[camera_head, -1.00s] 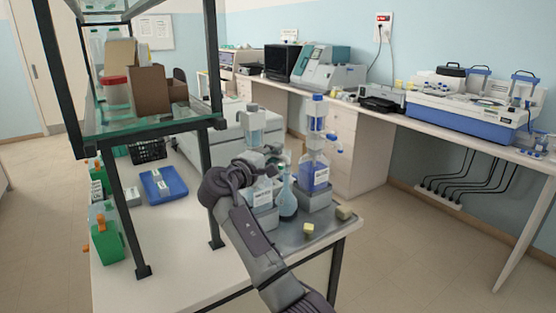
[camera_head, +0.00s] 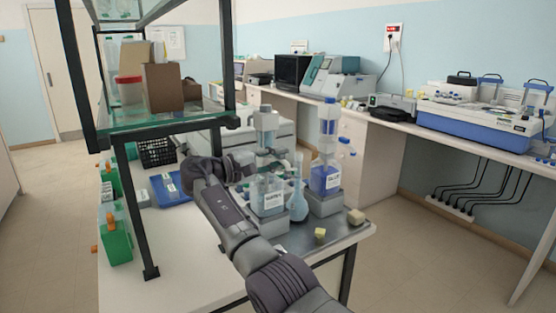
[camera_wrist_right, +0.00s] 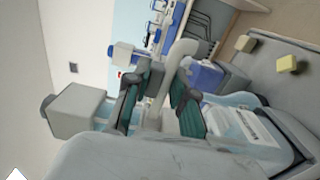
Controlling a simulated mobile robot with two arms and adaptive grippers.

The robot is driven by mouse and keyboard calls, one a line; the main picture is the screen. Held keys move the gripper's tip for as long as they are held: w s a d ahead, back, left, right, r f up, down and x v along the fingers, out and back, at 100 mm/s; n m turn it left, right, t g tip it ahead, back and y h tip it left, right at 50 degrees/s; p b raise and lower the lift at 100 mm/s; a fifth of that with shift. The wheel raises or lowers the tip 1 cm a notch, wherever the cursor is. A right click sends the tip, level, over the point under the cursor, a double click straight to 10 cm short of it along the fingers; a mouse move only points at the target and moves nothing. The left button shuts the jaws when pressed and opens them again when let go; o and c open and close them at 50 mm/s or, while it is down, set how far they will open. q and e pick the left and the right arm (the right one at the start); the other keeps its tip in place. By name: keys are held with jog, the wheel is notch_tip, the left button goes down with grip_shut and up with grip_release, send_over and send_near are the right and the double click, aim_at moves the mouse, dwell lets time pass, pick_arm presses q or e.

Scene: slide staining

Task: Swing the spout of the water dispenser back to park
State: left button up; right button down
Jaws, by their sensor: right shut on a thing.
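The water dispenser, a clear bottle (camera_head: 268,197) with a white label and a grey pump head (camera_head: 265,120), stands on a grey base on the side table. My right gripper (camera_head: 246,164) is at the left of its neck. In the wrist view, the two dark fingers (camera_wrist_right: 158,98) are shut on the pale grey spout (camera_wrist_right: 187,48), whose curved end shows beyond them. In the head view the spout is mostly hidden by the gripper. The left gripper is out of view.
A second dispenser with blue liquid (camera_head: 325,180) stands close on the right. A round-bottomed flask (camera_head: 297,207) stands between them in front. Yellowish cubes (camera_head: 320,233) lie on the tray. A shelf rack with a dark post (camera_head: 139,215) stands left of my arm.

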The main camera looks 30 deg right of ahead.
jog(key=c, duration=0.9)
grip_release()
jog(key=shift+c, duration=0.2)
jog(key=a, duration=1.2)
jog(key=shift+f, duration=0.1)
